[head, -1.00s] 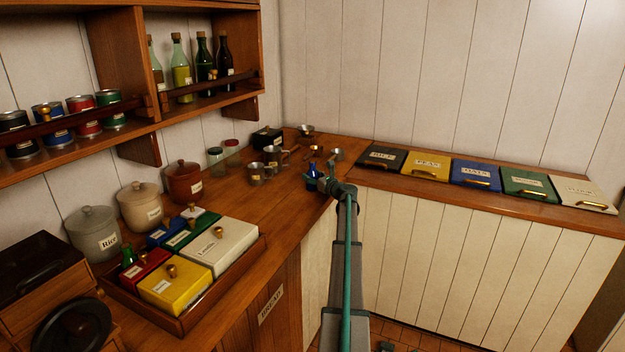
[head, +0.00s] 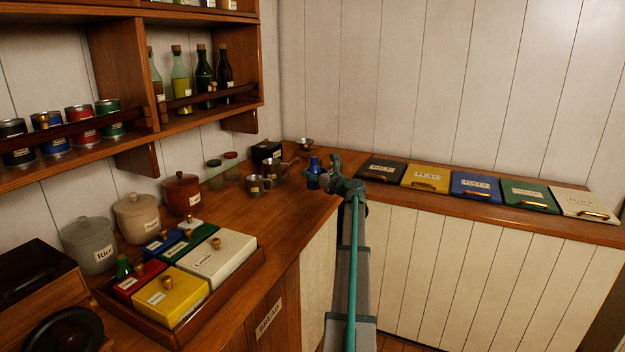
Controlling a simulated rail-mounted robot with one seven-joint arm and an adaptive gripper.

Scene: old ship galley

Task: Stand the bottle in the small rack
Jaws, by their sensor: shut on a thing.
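A small blue bottle (head: 313,173) is at my gripper (head: 322,178), above the far part of the wooden counter. My gripper is shut on it, and the bottle looks roughly upright. The fingers are small and partly hidden by my wrist. Several corked bottles (head: 181,80) stand in a shelf compartment behind a wooden rail (head: 213,96) at the upper left. No separate small rack can be made out for certain; part of the counter behind my gripper is hidden.
Metal mugs (head: 257,186), lidded jars (head: 215,174) and a dark box (head: 266,151) stand on the counter (head: 235,215) left of my gripper. A wooden tray (head: 222,287) of coloured boxes and several canisters (head: 138,217) stand nearer. Coloured lidded bins (head: 475,187) line the right.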

